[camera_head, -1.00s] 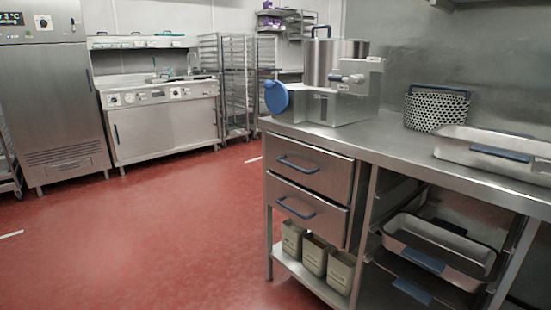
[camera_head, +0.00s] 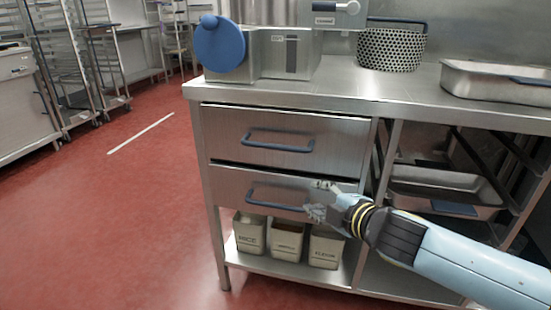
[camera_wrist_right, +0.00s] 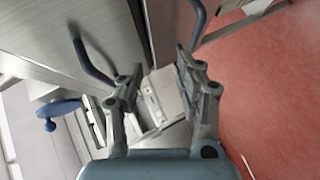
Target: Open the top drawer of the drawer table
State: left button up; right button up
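The drawer table (camera_head: 285,85) has two steel drawers, one above the other. The top drawer (camera_head: 225,124) looks shut; its blue bar handle (camera_head: 278,146) also shows left of the fingers in the right wrist view (camera_wrist_right: 92,62). The lower drawer (camera_head: 228,182) also looks shut, with a similar blue handle (camera_head: 262,202). My right gripper (camera_head: 316,199) is in front of the lower drawer's right part, below and right of the top handle. In the right wrist view its fingers (camera_wrist_right: 160,62) are apart with nothing between them. My left gripper is out of view.
A machine with a blue disc (camera_head: 220,44), a perforated basket (camera_head: 392,48) and a steel tray (camera_head: 490,82) stand on the tabletop. Labelled containers (camera_head: 287,240) stand on the shelf below the drawers. Another tray (camera_head: 440,187) sits at right. Red floor (camera_head: 130,200) is clear at left.

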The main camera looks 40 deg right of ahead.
aim_at(278, 148)
notch_tip(278, 148, up, 9)
jog(key=w+a+n+t, duration=0.2)
jog(key=w+a, duration=0.1)
jog(key=shift+y, duration=0.4)
jog(key=w, duration=0.3)
jog(key=w+f, duration=0.1)
jog(key=w, duration=0.2)
jog(key=w+d, duration=0.1)
jog(key=w, duration=0.3)
jog(key=shift+f, duration=0.3)
grip_shut()
